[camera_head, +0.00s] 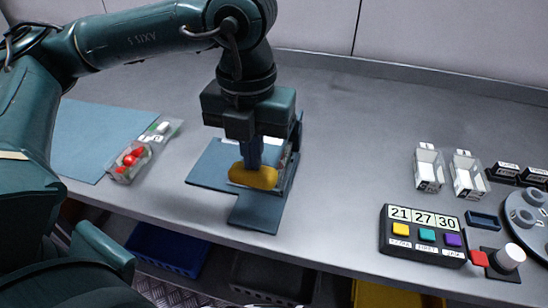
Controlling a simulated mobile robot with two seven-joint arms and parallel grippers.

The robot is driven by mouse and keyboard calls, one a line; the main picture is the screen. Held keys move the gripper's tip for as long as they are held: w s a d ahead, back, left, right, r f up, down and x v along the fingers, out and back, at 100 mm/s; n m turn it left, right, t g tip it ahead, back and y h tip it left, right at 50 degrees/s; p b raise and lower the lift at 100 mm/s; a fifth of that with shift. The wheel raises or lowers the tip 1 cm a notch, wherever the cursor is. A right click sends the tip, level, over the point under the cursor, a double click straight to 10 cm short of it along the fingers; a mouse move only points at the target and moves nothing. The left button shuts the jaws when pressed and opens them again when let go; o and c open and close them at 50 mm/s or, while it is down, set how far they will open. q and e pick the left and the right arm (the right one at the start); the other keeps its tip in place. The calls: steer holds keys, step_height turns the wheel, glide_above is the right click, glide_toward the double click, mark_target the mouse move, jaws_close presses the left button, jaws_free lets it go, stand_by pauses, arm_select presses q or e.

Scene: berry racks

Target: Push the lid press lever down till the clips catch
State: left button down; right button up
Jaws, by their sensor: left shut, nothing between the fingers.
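The lid press stands near the middle of the bench, with a flat dark blue-grey base (258,213). Its lever shows a rounded yellow grip (253,177) low over the base. My left gripper (254,163) points straight down with its fingers shut, right at the yellow grip; I cannot tell whether they touch it. Part of a clear punnet with a pale label (285,160) shows behind the gripper, in the press. My gripper and wrist hide much of the press and the punnet, so the clips cannot be seen. My right gripper is out of view.
A clear punnet with red berries (130,160) sits left, beside a blue mat (95,135). At right are white-labelled cartons (429,168), a button box (423,236) reading 21, 27, 30, and a white-topped knob (508,257). Bench between press and button box is clear.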

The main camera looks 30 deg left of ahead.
arm_select(q)
steer(key=shift+r+p, duration=1.8)
steer(key=shift+r, duration=1.55)
